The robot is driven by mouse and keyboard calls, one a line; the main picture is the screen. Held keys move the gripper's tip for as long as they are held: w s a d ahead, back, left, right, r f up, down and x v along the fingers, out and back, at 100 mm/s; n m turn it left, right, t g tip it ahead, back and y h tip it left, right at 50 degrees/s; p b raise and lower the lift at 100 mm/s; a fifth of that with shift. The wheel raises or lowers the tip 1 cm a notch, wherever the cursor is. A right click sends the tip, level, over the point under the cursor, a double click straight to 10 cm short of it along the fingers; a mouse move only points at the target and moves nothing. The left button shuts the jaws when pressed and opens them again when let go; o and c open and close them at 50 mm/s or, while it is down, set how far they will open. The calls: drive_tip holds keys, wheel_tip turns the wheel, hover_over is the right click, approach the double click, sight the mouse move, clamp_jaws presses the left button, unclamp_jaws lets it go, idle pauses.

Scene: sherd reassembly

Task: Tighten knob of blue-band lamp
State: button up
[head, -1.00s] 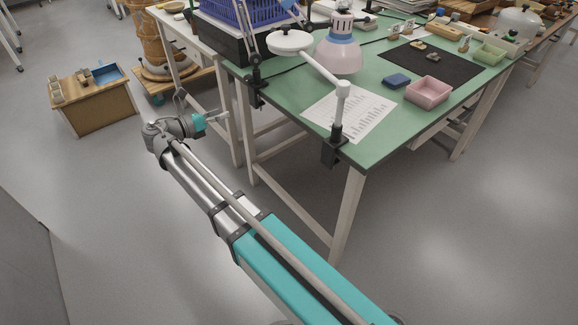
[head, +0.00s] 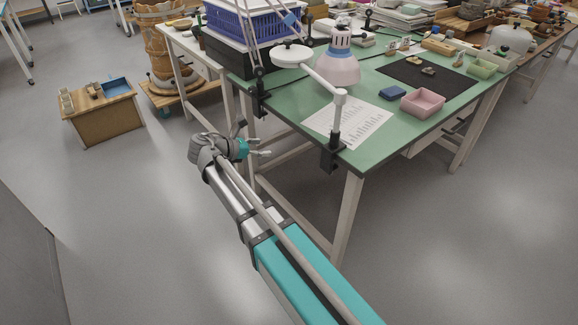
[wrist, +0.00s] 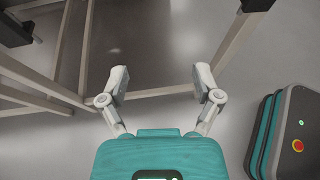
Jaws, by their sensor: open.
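A lamp arm with a blue band (head: 289,18) rises at the back left of the green table. A black clamp (head: 260,92) is on the table's left edge below it; its knob is too small to make out. A shade with a pale blue upper part (head: 340,43) hangs over the table; I cannot tell which arm carries it. A white-armed lamp (head: 338,118) with a round head is clamped at the near corner. My gripper (head: 267,147) is open and empty, below table height and left of that corner. The wrist view shows its fingers (wrist: 161,82) apart over floor.
The green table (head: 380,153) has pale legs and rails close to my gripper. A wooden box (head: 103,118) stands at left. The floor between is free.

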drive_tip(key=s+d+f+m+g+y, duration=0.2)
drive_tip(key=s+d+f+m, duration=0.1)
drive_tip(key=d, duration=0.5)
drive_tip(key=shift+s+f+m, duration=0.15)
drive_tip(key=shift+f+m, duration=0.55)
drive_tip(key=shift+m, duration=0.4)
drive_tip(key=s+d+f+m+g+y, duration=0.2)
drive_tip(key=s+d+m+y, duration=0.3)
drive_tip(key=m, duration=0.4)
drive_tip(key=s+d+f+m+g+y, duration=0.2)
drive_tip(key=s+d+f+m+y, duration=0.3)
drive_tip(key=s+d+m, duration=0.2)
drive_tip(key=shift+s+d+f+m, duration=0.2)
drive_tip(key=shift+s+d+m, duration=0.05)
drive_tip(key=shift+s+m, duration=0.95)
